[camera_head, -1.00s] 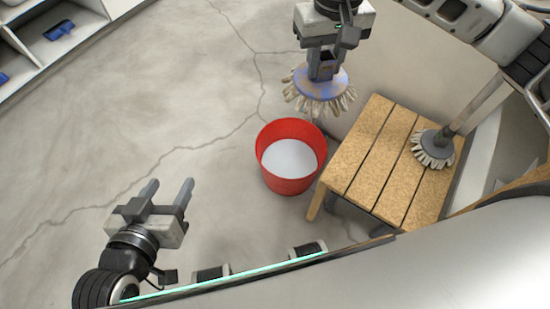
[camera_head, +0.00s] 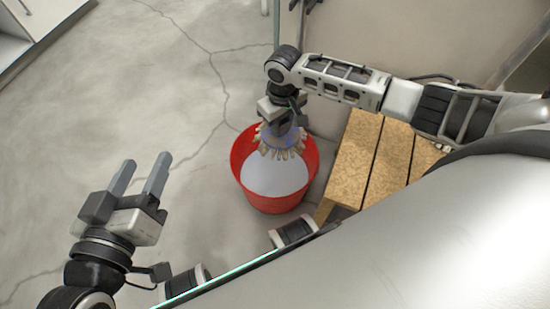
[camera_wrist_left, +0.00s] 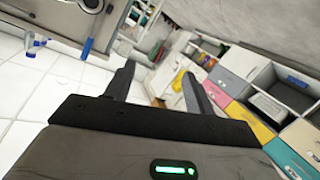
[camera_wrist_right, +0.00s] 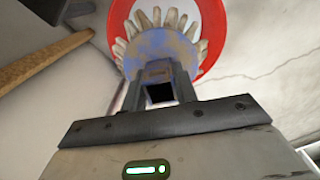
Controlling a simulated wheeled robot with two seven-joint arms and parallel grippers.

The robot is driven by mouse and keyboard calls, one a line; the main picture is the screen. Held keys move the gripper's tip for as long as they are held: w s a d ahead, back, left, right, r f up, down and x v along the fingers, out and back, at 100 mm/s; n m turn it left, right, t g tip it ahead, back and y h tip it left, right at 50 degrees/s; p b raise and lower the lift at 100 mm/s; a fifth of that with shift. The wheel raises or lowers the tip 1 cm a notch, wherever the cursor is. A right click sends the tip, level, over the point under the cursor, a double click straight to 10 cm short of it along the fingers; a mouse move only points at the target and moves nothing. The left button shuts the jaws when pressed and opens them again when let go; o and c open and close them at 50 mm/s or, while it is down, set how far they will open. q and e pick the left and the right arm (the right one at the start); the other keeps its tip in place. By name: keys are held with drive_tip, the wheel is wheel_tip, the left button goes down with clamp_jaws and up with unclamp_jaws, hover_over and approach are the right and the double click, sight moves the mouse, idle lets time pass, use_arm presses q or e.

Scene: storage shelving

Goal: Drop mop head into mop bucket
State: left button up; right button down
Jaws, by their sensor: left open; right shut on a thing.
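The mop head (camera_head: 281,143), with a blue top and a fringe of beige strands, is held by my right gripper (camera_head: 287,122). The red mop bucket (camera_head: 240,178) stands on the floor with a pale, whitish inside. In the head view the mop head overlaps the back part of the bucket's opening; its exact height over the rim is hard to tell. In the right wrist view the fingers are shut on the mop head (camera_wrist_right: 160,50), with the bucket's red rim (camera_wrist_right: 213,25) behind it. My left gripper (camera_head: 140,175) is open and empty, left of the bucket.
A slatted wooden bench (camera_head: 372,160) stands right of the bucket, partly covered by my right arm. A pale panel is behind the bench. The cracked grey floor left of the bucket is clear. The left wrist view shows drawers (camera_wrist_left: 236,63) and shelving.

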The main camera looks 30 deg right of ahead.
sight(282, 134)
wheel_tip(282, 134, down, 3)
drive_tip(key=b, duration=0.2)
drive_tip(key=shift+b, duration=0.4)
wheel_tip(282, 134, down, 2)
drive_tip(key=b, duration=0.2)
drive_tip(key=shift+b, duration=0.3)
use_arm(q)
wheel_tip(282, 134, up, 6)
drive_tip(key=w+m+t+h, duration=0.2)
drive_tip(key=t+h, duration=0.1)
drive_tip(key=t, duration=0.1)
drive_tip(key=shift+b, duration=0.3)
use_arm(e)
drive_tip(key=shift+f, duration=0.15)
use_arm(q)
drive_tip(key=shift+w, duration=0.1)
drive_tip(key=shift+f, duration=0.1)
use_arm(e)
drive_tip(key=c, duration=1)
unclamp_jaws()
